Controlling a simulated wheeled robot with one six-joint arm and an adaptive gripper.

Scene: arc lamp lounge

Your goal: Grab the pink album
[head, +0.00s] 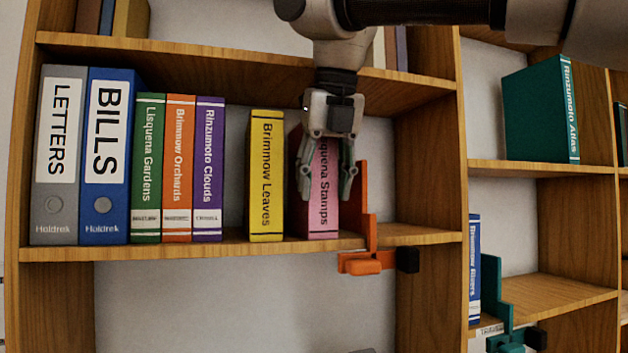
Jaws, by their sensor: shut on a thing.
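The pink album (321,218) stands upright on the middle shelf of the left bookcase, its spine facing out. The visible part of its spine lettering reads "quena Stamps". My gripper (325,190) reaches down from above in front of it, with one finger on each side of the spine. The fingers are shut on the album and hide the upper part of its spine. The album's base appears to be still at the shelf board.
An orange bookend (364,215) stands right beside the album, with a clamp at the shelf edge. A yellow book (266,175) stands to the left with a gap between. Further left are purple (209,170), orange (179,170) and green books (147,170), and blue (108,205) and grey binders (59,205).

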